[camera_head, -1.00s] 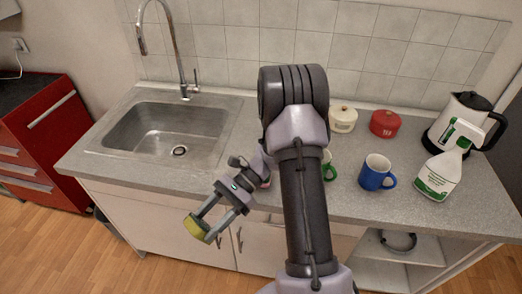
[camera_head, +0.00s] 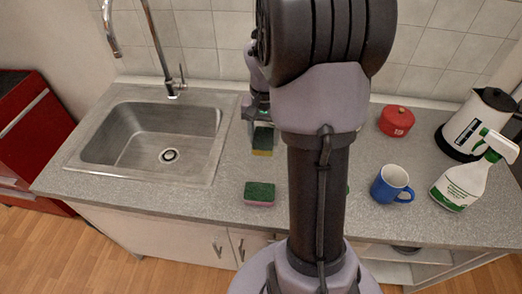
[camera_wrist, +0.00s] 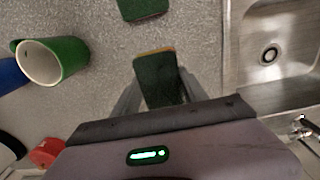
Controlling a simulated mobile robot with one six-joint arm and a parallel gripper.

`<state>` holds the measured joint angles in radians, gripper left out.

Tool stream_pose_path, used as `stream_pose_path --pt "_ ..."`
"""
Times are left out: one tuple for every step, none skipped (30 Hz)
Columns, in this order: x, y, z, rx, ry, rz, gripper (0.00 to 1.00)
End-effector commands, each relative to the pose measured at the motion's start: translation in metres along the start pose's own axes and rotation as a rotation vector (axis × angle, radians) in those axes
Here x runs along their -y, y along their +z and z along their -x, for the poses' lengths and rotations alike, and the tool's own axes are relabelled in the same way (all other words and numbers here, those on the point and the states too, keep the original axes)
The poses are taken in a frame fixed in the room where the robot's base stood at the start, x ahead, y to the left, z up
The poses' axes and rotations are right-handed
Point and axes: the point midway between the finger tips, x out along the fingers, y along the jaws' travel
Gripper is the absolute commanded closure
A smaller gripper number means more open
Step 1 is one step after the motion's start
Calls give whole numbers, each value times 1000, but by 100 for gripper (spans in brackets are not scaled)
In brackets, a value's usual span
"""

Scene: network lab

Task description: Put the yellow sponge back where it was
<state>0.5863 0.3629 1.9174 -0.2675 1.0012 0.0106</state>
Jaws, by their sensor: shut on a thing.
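The yellow sponge (camera_head: 262,153) has a dark green scouring side and shows below my gripper (camera_head: 262,140), right of the sink. My gripper is shut on it. In the wrist view the sponge (camera_wrist: 158,80) sits between the fingers, green side toward the camera, with a thin yellow edge. I cannot tell whether it touches the counter. A second sponge, green on top and pink below (camera_head: 259,194), lies apart from it near the counter's front edge. It also shows at the top of the wrist view (camera_wrist: 142,8).
The sink (camera_head: 150,140) is left of my gripper. A green mug (camera_wrist: 70,55) is mostly hidden behind my arm in the head view. A blue mug (camera_head: 391,184), red pot (camera_head: 396,121), spray bottle (camera_head: 462,183) and kettle (camera_head: 468,130) stand right. Bare counter surrounds the pink sponge.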

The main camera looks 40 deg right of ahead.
Motion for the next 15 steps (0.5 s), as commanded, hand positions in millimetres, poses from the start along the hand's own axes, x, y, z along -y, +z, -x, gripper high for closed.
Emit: stream_pose_path --pt "0 1 -15 4 1 0 92" --pt "0 1 -22 5 1 1 92" --pt "0 1 -33 5 2 1 92" --pt "0 1 -40 5 2 1 92" --pt "0 1 -46 5 2 1 92" --pt "0 1 -54 6 1 0 92" --pt "0 1 -58 5 1 0 92" --pt "0 1 -64 5 1 0 92" --pt "0 1 -73 6 1 0 92" --pt "0 1 -81 6 1 1 92" --pt "0 1 -87 7 2 1 92" --pt "0 1 -93 5 1 1 92" --pt "0 1 -95 5 1 1 92" --pt "0 1 -94 5 1 0 98" --pt "0 1 -93 5 1 0 98"
